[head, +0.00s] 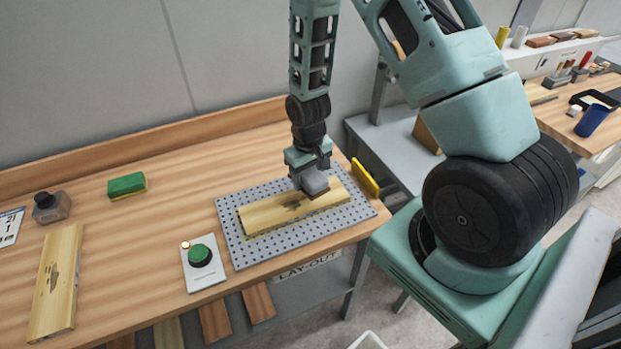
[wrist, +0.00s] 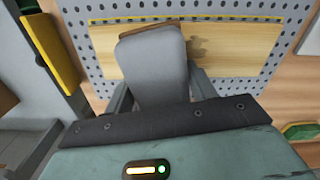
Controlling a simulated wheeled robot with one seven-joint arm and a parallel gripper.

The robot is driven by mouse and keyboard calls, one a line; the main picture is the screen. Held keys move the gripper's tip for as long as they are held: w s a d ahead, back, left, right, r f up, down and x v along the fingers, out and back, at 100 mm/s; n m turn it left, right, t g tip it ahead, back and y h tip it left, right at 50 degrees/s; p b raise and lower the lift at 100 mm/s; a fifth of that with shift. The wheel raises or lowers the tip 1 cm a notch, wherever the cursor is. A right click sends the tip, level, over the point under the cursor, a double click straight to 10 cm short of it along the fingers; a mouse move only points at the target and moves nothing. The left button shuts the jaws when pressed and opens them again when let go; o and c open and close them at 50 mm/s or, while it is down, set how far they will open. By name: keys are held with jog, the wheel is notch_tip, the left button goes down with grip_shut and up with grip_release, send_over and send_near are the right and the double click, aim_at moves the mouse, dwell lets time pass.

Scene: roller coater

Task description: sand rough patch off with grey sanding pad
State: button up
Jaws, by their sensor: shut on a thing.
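My gripper (head: 311,172) is shut on the grey sanding pad (head: 315,184), and the pad also shows between the fingers in the wrist view (wrist: 154,62). The pad is over the right half of a light wooden board (head: 262,215) and seems to touch it. This board lies on a grey perforated plate (head: 232,243). A dark rough patch (head: 296,203) shows on the board just left of the pad, and it is partly visible beside the pad in the wrist view (wrist: 198,47). The pad hides part of the board.
A green button on a white panel (head: 203,265) sits left of the plate, with a small lit lamp. A yellow block (head: 365,178) stands at the plate's right edge.

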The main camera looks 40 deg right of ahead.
jog(key=shift+r+p, duration=0.6)
jog(key=shift+r, duration=0.6)
